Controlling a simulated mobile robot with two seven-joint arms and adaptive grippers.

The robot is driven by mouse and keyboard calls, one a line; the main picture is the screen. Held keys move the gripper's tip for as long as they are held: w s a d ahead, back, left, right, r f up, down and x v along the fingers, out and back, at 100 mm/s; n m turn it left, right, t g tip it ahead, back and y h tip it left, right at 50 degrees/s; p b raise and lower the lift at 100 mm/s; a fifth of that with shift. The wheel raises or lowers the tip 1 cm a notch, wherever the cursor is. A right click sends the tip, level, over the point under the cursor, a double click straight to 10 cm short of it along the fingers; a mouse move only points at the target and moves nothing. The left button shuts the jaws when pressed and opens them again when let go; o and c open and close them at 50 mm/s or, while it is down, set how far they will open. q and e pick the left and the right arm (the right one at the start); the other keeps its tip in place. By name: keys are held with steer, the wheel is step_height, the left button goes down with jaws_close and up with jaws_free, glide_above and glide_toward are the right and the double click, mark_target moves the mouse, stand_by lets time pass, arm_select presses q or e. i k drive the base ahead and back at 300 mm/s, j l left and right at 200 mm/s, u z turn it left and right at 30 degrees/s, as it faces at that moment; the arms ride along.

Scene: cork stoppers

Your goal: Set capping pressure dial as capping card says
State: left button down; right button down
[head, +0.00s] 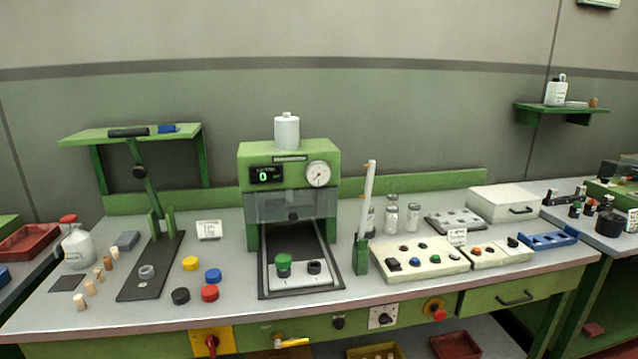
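A green capping machine (290,153) stands at the middle back of the bench, with a black display (267,175) showing a green 0. Beside the display is a round white gauge (318,174) with a red needle. A white plate with a dark knob (383,316) is on the bench's front panel, and a smaller dark knob (338,322) is left of it. I cannot tell which is the capping pressure dial. A small white card (208,230) stands left of the machine and another card (457,236) stands on the button box; their print is too small to read. Neither gripper is in view.
Colored caps (210,293) and corks (81,302) lie at the front left. A red-handled switch (211,343), a yellow lever (291,342) and a red button (434,309) are on the front panel. A button box (420,259) and glass bottles (391,219) stand right of the machine.

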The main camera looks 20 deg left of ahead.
mark_target(384, 318)
steer(key=u, duration=1.45)
steer(key=l, duration=0.85)
steer(key=l+u, duration=0.15)
steer(key=l, duration=1.55)
steer(key=k+l+u, duration=0.15)
steer(key=l, duration=0.7)
